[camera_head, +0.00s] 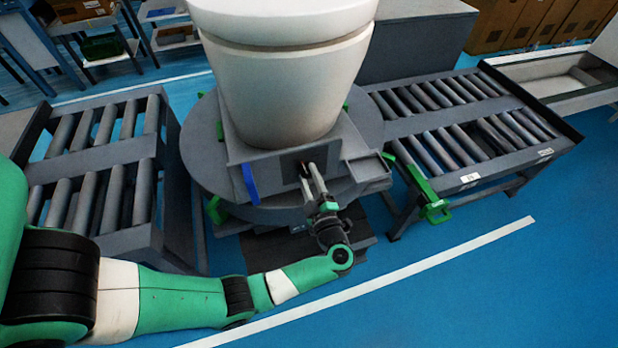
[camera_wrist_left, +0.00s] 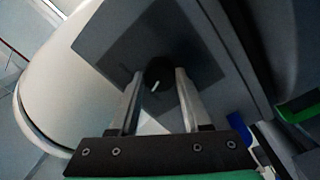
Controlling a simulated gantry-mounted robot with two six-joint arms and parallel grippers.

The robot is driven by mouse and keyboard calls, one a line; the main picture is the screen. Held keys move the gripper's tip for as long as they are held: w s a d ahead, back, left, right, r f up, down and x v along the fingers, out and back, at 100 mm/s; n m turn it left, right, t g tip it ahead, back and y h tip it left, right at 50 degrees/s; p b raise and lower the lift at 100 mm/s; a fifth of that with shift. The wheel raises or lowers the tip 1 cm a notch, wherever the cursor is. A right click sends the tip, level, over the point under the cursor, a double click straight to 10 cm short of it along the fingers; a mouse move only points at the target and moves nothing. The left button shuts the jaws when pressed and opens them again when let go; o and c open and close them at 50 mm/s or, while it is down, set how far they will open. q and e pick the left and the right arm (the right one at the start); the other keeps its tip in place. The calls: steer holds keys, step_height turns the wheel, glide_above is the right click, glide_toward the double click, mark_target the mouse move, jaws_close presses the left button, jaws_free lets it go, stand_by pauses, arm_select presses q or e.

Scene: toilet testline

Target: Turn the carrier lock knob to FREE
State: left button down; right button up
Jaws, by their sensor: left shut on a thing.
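The carrier lock knob (camera_wrist_left: 157,76) is a small dark round knob with a white pointer line, on a dark plate (camera_wrist_left: 128,47) on the carrier's side. In the left wrist view it sits between my left gripper's fingertips (camera_wrist_left: 159,80). My left gripper (camera_head: 307,168) reaches up to the carrier's front face in the head view and is shut on the knob. The pointer line is slanted slightly in the wrist view. No FREE label can be read. In the head view the knob is mostly hidden by the fingers. My right gripper is not in view.
A white toilet (camera_head: 285,80) stands on the grey carrier (camera_head: 350,140) over a round turntable (camera_head: 205,150). A blue tab (camera_head: 250,184) juts out left of the gripper. Roller conveyors stand at left (camera_head: 100,200) and right (camera_head: 470,130). The blue floor in front is open.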

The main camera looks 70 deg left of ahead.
arm_select(q)
steer(key=shift+n+b, duration=0.55)
steer(key=shift+n, duration=1.55)
steer(key=shift+c, duration=1.8)
jaws_free()
steer(key=d, duration=1.1)
steer(key=shift+s+d+f+p, duration=0.25)
steer(key=shift+s+d+p, duration=0.05)
steer(key=shift+s+p, duration=0.15)
